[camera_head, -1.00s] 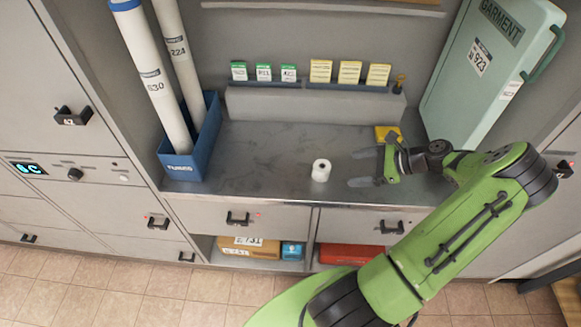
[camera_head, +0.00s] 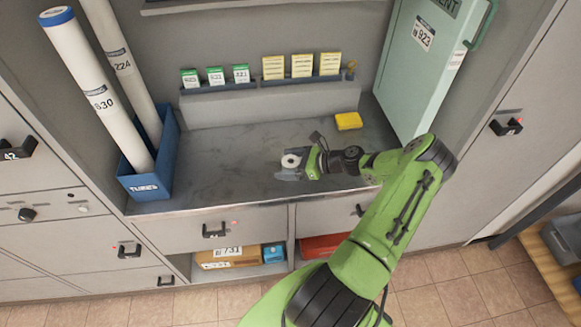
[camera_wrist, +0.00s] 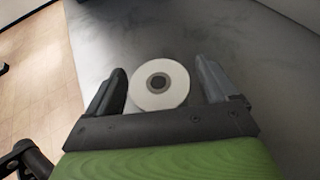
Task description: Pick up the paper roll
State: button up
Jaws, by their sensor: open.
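The paper roll (camera_head: 291,161) is a small white roll with a dark core hole, standing upright on the grey metal counter (camera_head: 230,150). In the wrist view the roll (camera_wrist: 159,84) lies between the two dark fingers of my gripper (camera_wrist: 162,88), nearer the left finger. My gripper (camera_head: 290,169) is open around the roll in the head view. A gap shows between the roll and the right finger; contact on the left side is hard to tell. The roll's lower part is partly hidden by the gripper in the head view.
A blue bin (camera_head: 146,188) with tall white tubes stands at the counter's left. A yellow block (camera_head: 348,121) lies behind my arm. Green and yellow cards (camera_head: 302,66) stand along the back ledge. The counter's left-middle is clear.

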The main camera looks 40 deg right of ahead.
aim_at(285, 160)
jog(key=shift+w+a+f, duration=0.25)
jog(key=shift+w, duration=0.25)
jog(key=c, duration=1.1)
notch_tip(285, 160, up, 10)
jog(key=shift+r+p, duration=0.1)
jog(key=shift+p, duration=1.1)
jog(key=a+n+g+y, duration=0.1)
jog(key=a, duration=0.7)
jog(key=a+n+g+y, duration=0.1)
jog(key=a+n, duration=0.1)
jog(key=a, duration=0.7)
jog(key=a+n+g+y, duration=0.1)
jog(key=a+g+y, duration=0.1)
jog(key=a, duration=0.6)
jog(key=shift+s+a+r+n, duration=0.1)
jog(key=shift+a+r+n, duration=0.1)
jog(key=shift+r+n, duration=0.2)
